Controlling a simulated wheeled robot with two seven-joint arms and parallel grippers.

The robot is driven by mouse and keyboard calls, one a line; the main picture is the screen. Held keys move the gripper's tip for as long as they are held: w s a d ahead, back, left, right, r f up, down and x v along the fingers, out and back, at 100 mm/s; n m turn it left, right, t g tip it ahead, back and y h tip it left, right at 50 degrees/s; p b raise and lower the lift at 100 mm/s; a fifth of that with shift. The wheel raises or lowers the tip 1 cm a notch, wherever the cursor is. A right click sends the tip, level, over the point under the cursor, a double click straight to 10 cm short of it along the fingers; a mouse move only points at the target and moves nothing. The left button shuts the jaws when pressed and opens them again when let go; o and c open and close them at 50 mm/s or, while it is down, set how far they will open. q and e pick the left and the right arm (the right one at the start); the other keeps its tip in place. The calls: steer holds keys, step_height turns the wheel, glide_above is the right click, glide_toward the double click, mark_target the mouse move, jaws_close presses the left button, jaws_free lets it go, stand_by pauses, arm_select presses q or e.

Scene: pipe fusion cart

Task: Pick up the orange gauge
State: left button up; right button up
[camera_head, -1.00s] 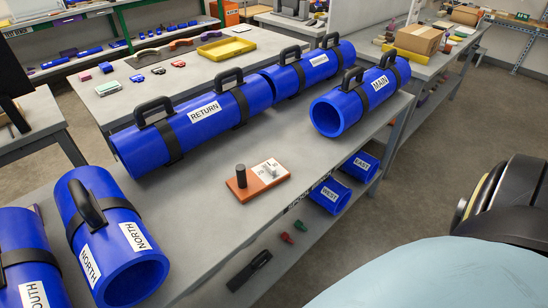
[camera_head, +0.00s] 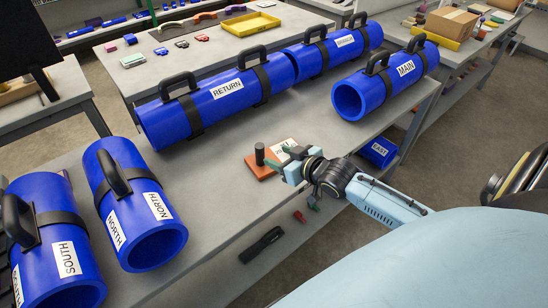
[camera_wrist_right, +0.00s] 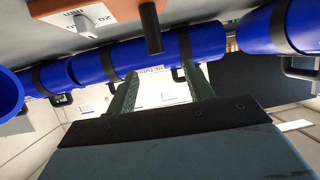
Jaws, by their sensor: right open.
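The orange gauge (camera_head: 257,170) lies on the grey table, with an upright dark cylindrical post and a white marked plate on its orange base. In the right wrist view, the gauge's white plate (camera_wrist_right: 88,17) and its post show at the top. My right gripper (camera_head: 280,157) is open at the gauge's right side in the head view and covers part of the plate. In the wrist view the post hangs in the picture between and beyond the two green fingertips (camera_wrist_right: 161,72). I cannot tell whether a finger touches the gauge. My left gripper is not in view.
The RETURN pipe (camera_head: 225,92) lies behind the gauge, and the MAIN pipe (camera_head: 385,82) lies to the right. The NORTH pipe (camera_head: 125,190) and SOUTH pipe (camera_head: 60,240) are at the left. The EAST pipe (camera_head: 379,151) is on the lower shelf. Bare tabletop surrounds the gauge.

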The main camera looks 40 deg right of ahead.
mark_target(263, 150)
steer(key=x, duration=0.5)
steer(key=shift+w+f+b, duration=0.15)
steer(key=shift+b, duration=0.25)
steer(key=shift+d+f+b+x, duration=0.2)
steer(key=shift+b+x, duration=0.1)
steer(key=shift+x, duration=1.15)
steer(key=shift+d+f+b+x, duration=0.15)
steer(key=shift+b+x, duration=0.1)
steer(key=shift+x, duration=1.15)
steer(key=shift+r, duration=0.1)
jaws_close()
steer(key=shift+r, duration=0.1)
